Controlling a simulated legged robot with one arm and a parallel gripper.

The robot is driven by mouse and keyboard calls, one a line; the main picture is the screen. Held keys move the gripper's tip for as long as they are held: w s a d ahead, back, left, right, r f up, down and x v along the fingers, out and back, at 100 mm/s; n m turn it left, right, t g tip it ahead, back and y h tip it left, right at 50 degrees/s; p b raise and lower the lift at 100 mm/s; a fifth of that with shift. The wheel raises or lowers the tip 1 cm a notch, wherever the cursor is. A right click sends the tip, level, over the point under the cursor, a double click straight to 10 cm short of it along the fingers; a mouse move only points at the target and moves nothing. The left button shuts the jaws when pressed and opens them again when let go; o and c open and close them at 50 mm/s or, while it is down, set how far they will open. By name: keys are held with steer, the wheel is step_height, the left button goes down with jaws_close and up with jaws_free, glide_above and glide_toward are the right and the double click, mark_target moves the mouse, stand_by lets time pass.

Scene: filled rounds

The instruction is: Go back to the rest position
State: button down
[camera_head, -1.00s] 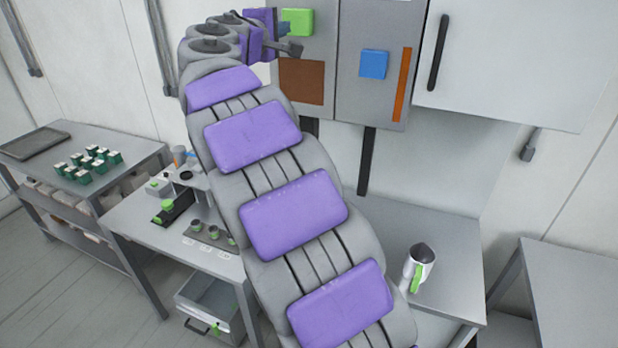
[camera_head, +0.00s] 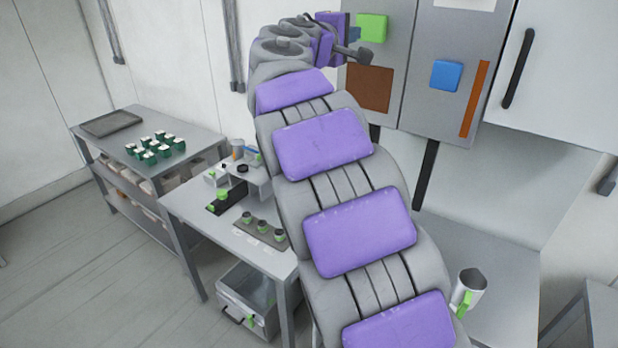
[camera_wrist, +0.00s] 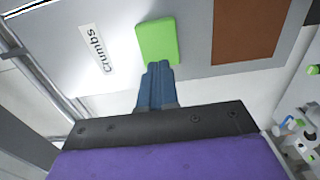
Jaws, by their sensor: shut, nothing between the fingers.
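My gripper (camera_wrist: 157,72) shows in the wrist view as blue fingers shut together with nothing between them. A green square (camera_wrist: 157,41) on a grey panel lies just beyond the fingertips in that view; I cannot tell whether they touch. My arm rises through the middle of the head view, raised and stretched toward the grey panels. In the head view the gripper is mostly hidden behind the wrist, near the green square (camera_head: 371,28).
A grey cabinet carries a brown panel (camera_head: 369,87), a blue square (camera_head: 446,75) and an orange strip (camera_head: 474,98). A pitcher (camera_head: 468,291) stands on the counter at right. Tables with small cups (camera_head: 262,229) and green boxes (camera_head: 155,148) are at left. Floor at lower left is clear.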

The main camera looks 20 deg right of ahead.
steer(key=shift+s, duration=0.1)
steer(key=s+f+m+g+y+b, duration=0.2)
steer(key=s+f+g+y+b, duration=0.1)
steer(key=s+f, duration=0.85)
steer(key=s+f+m+g+y+b, duration=0.25)
steer(key=s+f, duration=0.55)
steer(key=f, duration=0.7)
steer(key=s+a+f+m+g+y+b, duration=0.1)
steer(key=s+a+f+g+y, duration=0.1)
steer(key=s+a+f, duration=0.4)
steer(key=s+a+f+m+g+y+b, duration=0.1)
steer(key=s+a+f+g+y+b, duration=0.1)
steer(key=s+a+f, duration=0.4)
steer(key=s+a+f+m+g+y+b, duration=0.1)
steer(key=s+a+f+g+y, duration=0.2)
steer(key=s+a+f, duration=0.3)
steer(key=s+f+y, duration=0.1)
steer(key=s+f, duration=0.4)
steer(key=s, duration=0.6)
steer(key=shift+s+f+y+b, duration=0.25)
steer(key=shift+f+y+b, duration=0.1)
